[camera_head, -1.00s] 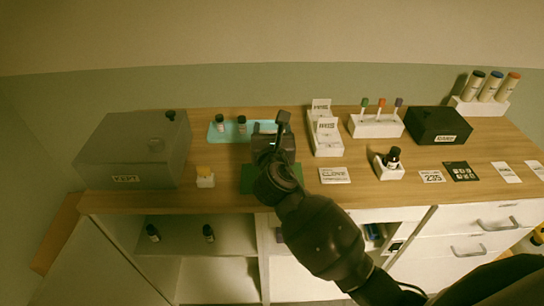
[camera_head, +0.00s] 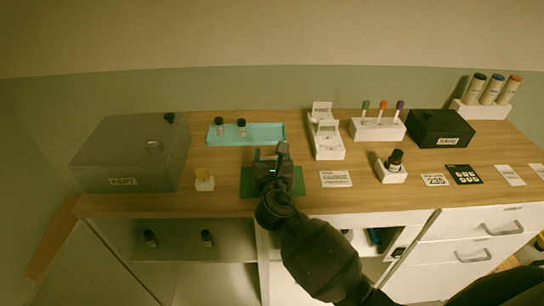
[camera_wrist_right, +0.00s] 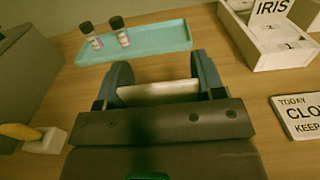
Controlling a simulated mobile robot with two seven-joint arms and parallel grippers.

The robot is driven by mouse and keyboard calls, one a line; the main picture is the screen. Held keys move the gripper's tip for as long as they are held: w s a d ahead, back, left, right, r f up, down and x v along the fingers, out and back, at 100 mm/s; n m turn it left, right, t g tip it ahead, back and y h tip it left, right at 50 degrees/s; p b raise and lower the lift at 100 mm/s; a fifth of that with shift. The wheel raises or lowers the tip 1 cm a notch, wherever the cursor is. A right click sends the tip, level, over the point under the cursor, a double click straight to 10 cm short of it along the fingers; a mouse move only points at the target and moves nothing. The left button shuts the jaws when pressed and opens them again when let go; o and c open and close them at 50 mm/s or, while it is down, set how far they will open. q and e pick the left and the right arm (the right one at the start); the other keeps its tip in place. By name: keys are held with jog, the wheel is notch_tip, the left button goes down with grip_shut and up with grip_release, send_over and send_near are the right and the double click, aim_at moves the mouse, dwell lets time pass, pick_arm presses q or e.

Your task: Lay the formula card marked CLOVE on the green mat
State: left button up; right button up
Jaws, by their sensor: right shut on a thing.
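My right gripper (camera_head: 270,160) is over the green mat (camera_head: 246,183), which shows on both sides of it in the head view. In the right wrist view the gripper (camera_wrist_right: 158,88) is shut on a pale card (camera_wrist_right: 158,91), seen as a cream strip between the fingers. Its writing cannot be read, and I cannot tell whether it touches the mat. A white notice (camera_head: 335,179) lies on the table right of the mat; in the wrist view this notice (camera_wrist_right: 300,117) reads TODAY, part of CLOVE, and KEEP. My left gripper is not in view.
A teal tray (camera_head: 270,133) with two dark-capped bottles is behind the gripper. A white card rack (camera_head: 328,148), with an IRIS card in the wrist view, stands right of it. A grey KEPT box (camera_head: 125,160) and a yellow-topped white block (camera_head: 204,181) are left.

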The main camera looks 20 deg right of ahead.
jog(key=shift+f, duration=0.15)
jog(key=o, duration=0.9)
jog(key=v, duration=1.2)
jog(key=shift+r, duration=0.25)
